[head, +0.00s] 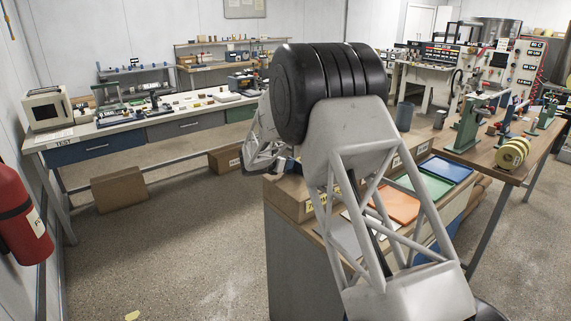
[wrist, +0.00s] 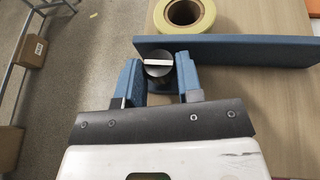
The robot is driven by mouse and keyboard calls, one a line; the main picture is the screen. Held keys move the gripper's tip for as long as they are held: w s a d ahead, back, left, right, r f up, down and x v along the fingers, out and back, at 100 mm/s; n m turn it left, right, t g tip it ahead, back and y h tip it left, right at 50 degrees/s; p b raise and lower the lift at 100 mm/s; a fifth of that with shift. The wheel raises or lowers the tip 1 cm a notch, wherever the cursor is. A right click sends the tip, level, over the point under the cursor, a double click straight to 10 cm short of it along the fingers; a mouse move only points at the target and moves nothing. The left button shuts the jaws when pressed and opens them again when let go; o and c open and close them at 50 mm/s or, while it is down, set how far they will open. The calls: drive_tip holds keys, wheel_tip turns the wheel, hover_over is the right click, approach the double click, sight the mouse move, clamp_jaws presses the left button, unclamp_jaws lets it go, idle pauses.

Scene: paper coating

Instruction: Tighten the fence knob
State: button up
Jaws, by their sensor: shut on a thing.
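The fence knob (wrist: 158,67) is a dark round knob with a pale bar across its top, in the upper middle of the wrist view. My gripper (wrist: 158,75) has its two blue fingers on either side of the knob and is shut on it. The blue fence (wrist: 235,50) is a long bar just beyond the knob, running to the right. In the head view my arm hides the knob, the fence and the gripper's fingertips.
A yellow tape roll (wrist: 190,14) lies on the table beyond the fence. The wooden tabletop (wrist: 275,100) is bare to the right of my gripper. In the head view, orange (head: 397,205), green (head: 425,184) and blue (head: 445,169) sheets lie on the bench right of my arm.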

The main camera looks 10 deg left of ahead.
drive_tip(key=shift+m+g+h, duration=0.4)
drive_tip(key=shift+m+h, duration=0.1)
drive_tip(key=shift+h, duration=0.1)
drive_tip(key=o, duration=0.9)
drive_tip(key=shift+a, duration=0.1)
drive_tip(key=shift+v, duration=3.85)
